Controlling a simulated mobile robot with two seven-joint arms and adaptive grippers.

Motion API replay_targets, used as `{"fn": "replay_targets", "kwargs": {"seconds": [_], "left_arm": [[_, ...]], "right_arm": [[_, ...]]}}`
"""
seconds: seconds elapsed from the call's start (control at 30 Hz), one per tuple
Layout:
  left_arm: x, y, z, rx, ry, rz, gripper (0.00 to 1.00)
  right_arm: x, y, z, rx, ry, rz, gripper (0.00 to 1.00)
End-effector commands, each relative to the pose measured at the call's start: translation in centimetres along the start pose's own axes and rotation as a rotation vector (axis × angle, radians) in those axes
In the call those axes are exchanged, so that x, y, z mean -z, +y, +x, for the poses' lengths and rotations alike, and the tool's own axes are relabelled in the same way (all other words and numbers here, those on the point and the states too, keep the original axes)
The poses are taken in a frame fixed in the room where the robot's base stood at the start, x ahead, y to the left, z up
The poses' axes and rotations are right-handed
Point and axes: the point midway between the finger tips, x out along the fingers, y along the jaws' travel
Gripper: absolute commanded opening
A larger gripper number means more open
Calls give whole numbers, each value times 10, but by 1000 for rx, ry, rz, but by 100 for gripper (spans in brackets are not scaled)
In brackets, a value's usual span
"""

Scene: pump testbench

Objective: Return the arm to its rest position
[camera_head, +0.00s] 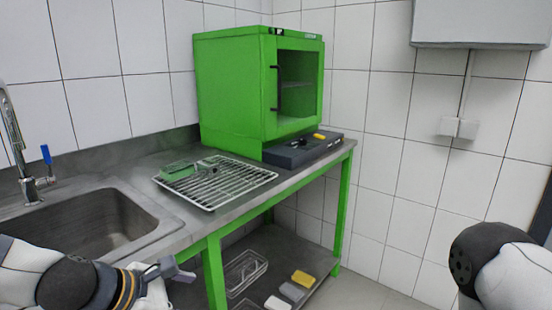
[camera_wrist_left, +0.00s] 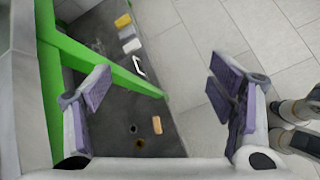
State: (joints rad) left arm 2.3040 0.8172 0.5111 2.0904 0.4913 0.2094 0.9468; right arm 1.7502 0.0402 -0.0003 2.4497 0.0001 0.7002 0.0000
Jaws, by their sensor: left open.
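My left gripper (camera_head: 170,272) is at the lower left of the head view, in front of the sink edge and the table's green leg. It also shows in the left wrist view (camera_wrist_left: 163,98), its two purple-padded fingers wide apart with nothing between them. The fingers point down past the table towards the lower shelf and the floor. My right arm enters at the right edge of the head view; only a dark joint and white link show, and its gripper is out of the picture.
A metal table (camera_head: 190,218) with a sink (camera_head: 90,225) carries a wire rack (camera_head: 225,185), a green part (camera_head: 178,171), a green cabinet (camera_head: 232,95) and a dark tray (camera_head: 300,152). The lower shelf (camera_wrist_left: 105,85) holds a wire basket (camera_head: 245,270) and several small blocks. Floor at right is clear.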

Motion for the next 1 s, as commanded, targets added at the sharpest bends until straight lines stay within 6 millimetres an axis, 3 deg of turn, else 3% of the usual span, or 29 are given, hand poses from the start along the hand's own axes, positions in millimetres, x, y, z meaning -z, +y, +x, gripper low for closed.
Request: {"fn": "replay_targets", "kwargs": {"seconds": [0.03, 0.07, 0.17, 0.3, 0.43, 0.6, 1.0], "left_arm": [[27, -35, 14, 68, 78, 118, 76], [44, -56, 20, 112, 122, 204, 76], [106, -131, 26, 291, 247, 532, 76], [189, -230, -3, 616, 306, 1059, 76], [237, -292, -47, 887, 217, 1479, 76], [258, -320, -78, 1044, 95, 1738, 76], [258, -320, -78, 1048, 89, 1749, 76]], "right_arm": [[0, 0, 1, 1, 0, -1, 40], [0, 0, 1, 1, 1, -1, 40], [0, 0, 0, 1, -1, -1, 40], [-1, 0, 0, 0, -3, 0, 40], [0, 0, 0, 0, -2, 0, 40], [0, 0, 0, 0, -1, 0, 40], [0, 0, 0, 0, -2, 0, 40]]}}
